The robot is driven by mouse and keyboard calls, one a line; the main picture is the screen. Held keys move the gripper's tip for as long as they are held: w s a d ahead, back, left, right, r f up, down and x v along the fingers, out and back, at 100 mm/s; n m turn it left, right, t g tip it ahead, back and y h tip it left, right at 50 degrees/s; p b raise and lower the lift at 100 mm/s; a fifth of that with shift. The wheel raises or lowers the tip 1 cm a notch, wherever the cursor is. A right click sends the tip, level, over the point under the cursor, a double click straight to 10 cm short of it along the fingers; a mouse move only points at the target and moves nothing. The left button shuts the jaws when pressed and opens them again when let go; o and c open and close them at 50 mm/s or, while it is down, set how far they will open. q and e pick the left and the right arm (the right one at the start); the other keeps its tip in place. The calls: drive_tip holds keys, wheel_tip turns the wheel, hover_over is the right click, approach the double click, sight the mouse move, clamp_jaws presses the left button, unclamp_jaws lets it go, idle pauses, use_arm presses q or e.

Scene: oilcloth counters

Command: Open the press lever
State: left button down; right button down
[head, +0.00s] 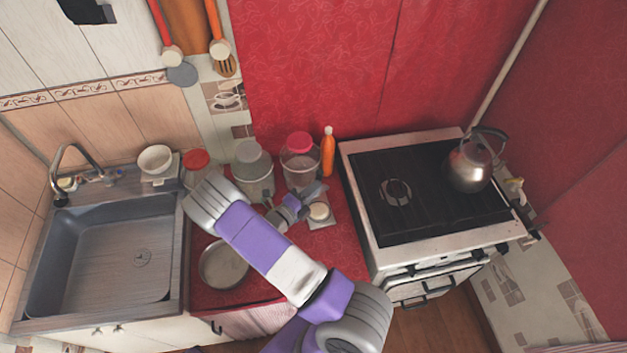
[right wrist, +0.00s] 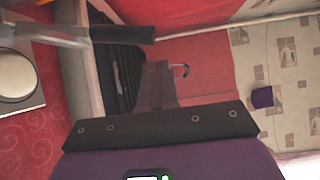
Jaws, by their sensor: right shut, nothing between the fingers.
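The press (head: 321,223) is a small grey base with a round cream disc, on the red counter left of the stove. In the right wrist view its disc (right wrist: 14,77) is at the left edge. A grey lever with a dark handle (right wrist: 123,34) extends across the upper left there. My right gripper (right wrist: 157,68) is shut and empty, with its fingertips close to the handle's end; I cannot tell whether they touch. In the head view the right gripper (head: 297,206) is small beside the press and partly covers it. My left gripper is out of view.
A kettle (head: 469,165) stands on the stove (head: 362,157) at right. Jars (head: 301,164) and an orange bottle (head: 328,152) line the back of the counter. A metal pan (head: 222,267) lies at the front, and a sink (head: 100,255) is at left.

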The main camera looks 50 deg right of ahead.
drive_tip(key=a+b, duration=0.1)
drive_tip(key=a, duration=0.9)
drive_tip(key=shift+s+a+f+b, duration=0.15)
drive_tip(key=shift+s+a+b, duration=0.15)
drive_tip(key=shift+s+a, duration=0.1)
drive_tip(key=shift+w, duration=0.1)
drive_tip(key=s+f+m+g+y+b, duration=0.2)
drive_tip(key=s+f+m+g+y, duration=0.3)
drive_tip(key=s+f, duration=0.4)
drive_tip(key=s+a+f+m+g+y+b, duration=0.2)
drive_tip(key=s+a+f+m+y+b, duration=0.2)
drive_tip(key=s+a+f+m+y, duration=0.6)
drive_tip(key=w+a+f+m+t+y+b, duration=0.1)
drive_tip(key=w+a+f+m+y+b, duration=0.15)
drive_tip(key=a+f+m+y, duration=0.5)
drive_tip(key=w+a+m+t+b, duration=0.2)
drive_tip(key=w+a+m+t, duration=0.3)
drive_tip(key=m, duration=1.1)
drive_tip(key=shift+w+f+t+b, duration=0.2)
drive_tip(key=shift+w+t+b, duration=0.2)
drive_tip(key=shift+w+t, duration=0.45)
